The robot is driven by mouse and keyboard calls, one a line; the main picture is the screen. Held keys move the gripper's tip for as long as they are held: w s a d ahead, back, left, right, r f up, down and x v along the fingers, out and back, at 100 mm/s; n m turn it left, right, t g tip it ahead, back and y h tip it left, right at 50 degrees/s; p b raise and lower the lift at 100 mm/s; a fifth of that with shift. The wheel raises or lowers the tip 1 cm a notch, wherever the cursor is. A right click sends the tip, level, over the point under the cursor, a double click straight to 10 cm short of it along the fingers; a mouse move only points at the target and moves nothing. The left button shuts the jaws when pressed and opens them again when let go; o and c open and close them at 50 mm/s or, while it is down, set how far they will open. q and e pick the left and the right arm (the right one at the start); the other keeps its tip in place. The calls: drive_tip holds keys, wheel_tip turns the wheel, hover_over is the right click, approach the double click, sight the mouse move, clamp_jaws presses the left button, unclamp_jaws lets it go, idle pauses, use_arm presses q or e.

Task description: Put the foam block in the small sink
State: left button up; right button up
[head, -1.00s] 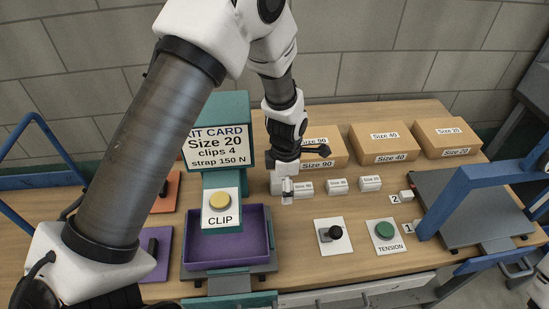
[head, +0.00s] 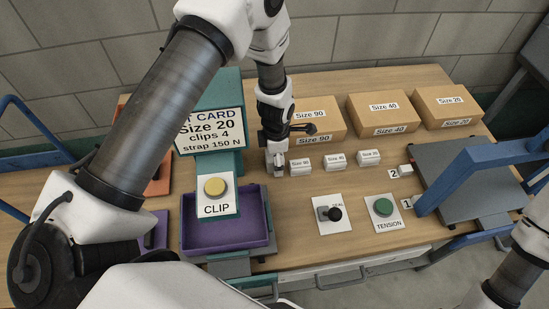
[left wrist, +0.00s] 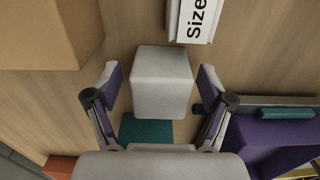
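No sink is in view; the frames show a wooden packing bench. A plain pale block (left wrist: 162,85), which may be the foam block, lies on the wood in the left wrist view. My left gripper (left wrist: 160,92) is open, with one finger on each side of the block and gaps showing on both sides. In the head view my left gripper (head: 275,168) reaches down beside the small white box marked Size 90 (head: 300,165). There the pale block is mostly hidden by the gripper. My right arm shows at the lower right; its gripper is out of view.
A purple tray (head: 257,245) lies under the yellow CLIP button (head: 215,187). The kit card stand (head: 230,160) rises left of my left gripper. Cardboard boxes (head: 383,118) stand behind. A blue frame (head: 470,165) over a grey plate is at the right.

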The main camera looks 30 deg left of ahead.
use_arm(q)
drive_tip(key=shift+s+r, duration=0.1)
drive_tip(key=c, duration=0.9)
drive_tip(key=shift+c, duration=0.2)
